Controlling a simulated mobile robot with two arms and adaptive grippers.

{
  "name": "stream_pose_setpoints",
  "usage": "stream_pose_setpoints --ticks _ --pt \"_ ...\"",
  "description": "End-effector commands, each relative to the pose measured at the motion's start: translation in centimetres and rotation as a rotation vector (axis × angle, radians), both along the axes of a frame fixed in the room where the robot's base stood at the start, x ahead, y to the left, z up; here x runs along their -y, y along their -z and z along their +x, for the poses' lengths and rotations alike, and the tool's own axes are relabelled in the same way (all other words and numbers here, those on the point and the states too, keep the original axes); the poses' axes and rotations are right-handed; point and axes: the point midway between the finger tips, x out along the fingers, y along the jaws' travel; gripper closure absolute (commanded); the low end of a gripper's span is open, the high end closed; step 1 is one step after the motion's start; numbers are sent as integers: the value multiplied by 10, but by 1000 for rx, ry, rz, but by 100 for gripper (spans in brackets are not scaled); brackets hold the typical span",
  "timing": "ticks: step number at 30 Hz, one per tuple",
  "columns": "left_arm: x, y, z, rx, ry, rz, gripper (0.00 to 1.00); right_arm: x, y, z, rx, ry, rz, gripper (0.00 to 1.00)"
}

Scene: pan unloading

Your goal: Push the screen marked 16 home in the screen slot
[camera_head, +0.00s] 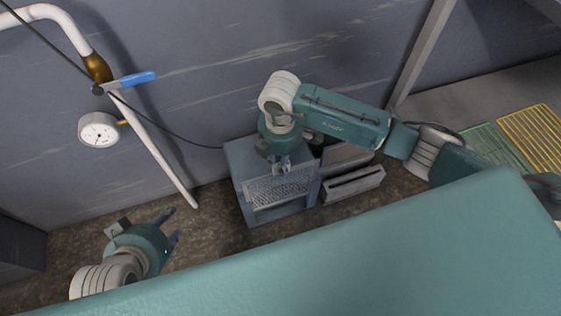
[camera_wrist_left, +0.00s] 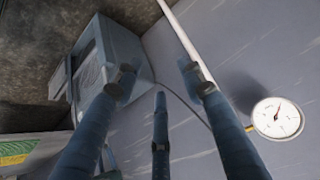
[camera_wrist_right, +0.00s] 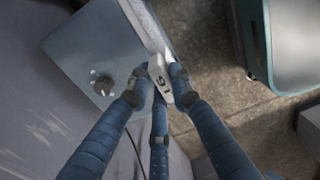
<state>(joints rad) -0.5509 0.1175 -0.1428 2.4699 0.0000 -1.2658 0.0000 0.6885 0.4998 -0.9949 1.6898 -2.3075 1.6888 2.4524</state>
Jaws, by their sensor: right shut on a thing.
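The mesh screen (camera_head: 286,190) is at the upper front of the blue-grey box (camera_head: 242,160); its number is not readable. My right gripper (camera_head: 284,168) reaches down over the box. In the right wrist view its fingers are shut on a pale tab (camera_wrist_right: 160,82) at the edge of the screen (camera_wrist_right: 143,22). I cannot tell how deep the screen sits in the slot, which the gripper and screen largely hide. My left gripper (camera_head: 174,224) is open and empty, low to the left of the box. The box also shows in the left wrist view (camera_wrist_left: 120,45).
A grey case with a dark slot (camera_head: 368,188) stands right of the box. Green (camera_head: 490,142) and yellow (camera_head: 532,130) grids lie on a surface at the far right. A pipe with a gauge (camera_head: 99,132) and blue lever (camera_head: 135,79) is on the left. Floor between is clear.

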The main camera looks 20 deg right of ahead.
Motion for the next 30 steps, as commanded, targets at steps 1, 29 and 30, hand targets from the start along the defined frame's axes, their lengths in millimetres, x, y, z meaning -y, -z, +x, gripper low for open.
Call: stream_pose_setpoints --ticks 1,29,30 --pt "0 0 1 3 0 -1 60 0 0 0 0 0 1 100" --pt "4 -7 12 52 4 -11 60 0 4 0 0 0 0 100" --pt "4 -7 12 55 4 -12 60 0 4 0 0 0 0 100"
